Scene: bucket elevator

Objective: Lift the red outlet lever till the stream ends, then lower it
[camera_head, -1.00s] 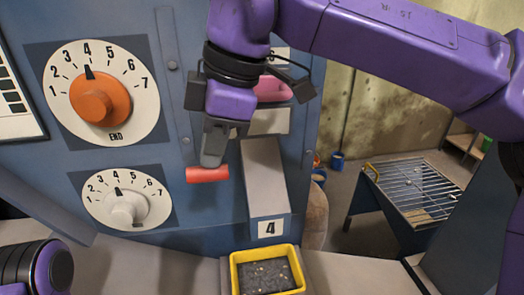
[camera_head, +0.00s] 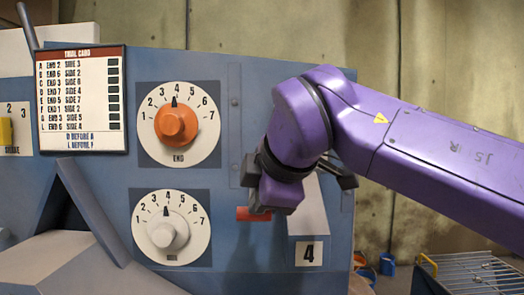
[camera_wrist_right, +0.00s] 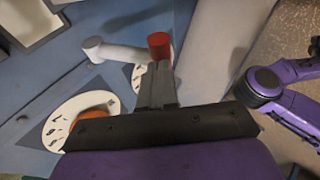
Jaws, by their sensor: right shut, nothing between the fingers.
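The red outlet lever (camera_head: 253,214) shows its short red grip low on the blue panel, right of the lower dial. My right gripper (camera_head: 275,205) overlaps it in the head view, hiding part of it. In the right wrist view the lever's red grip (camera_wrist_right: 158,46) sits at the end of a pale arm, just past my right gripper's fingertips (camera_wrist_right: 160,66). The fingers are together with nothing between them; I cannot tell whether they touch the grip. The grey chute marked 4 (camera_head: 309,254) is right of the lever. No stream is visible. My left gripper is out of view.
The blue panel carries an orange END dial (camera_head: 176,125) and a white-knobbed lower dial (camera_head: 170,232), both pointing near 4. A trial card (camera_head: 82,100) hangs at left. A wire-topped table (camera_head: 475,272) and blue buckets (camera_head: 387,264) stand at lower right.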

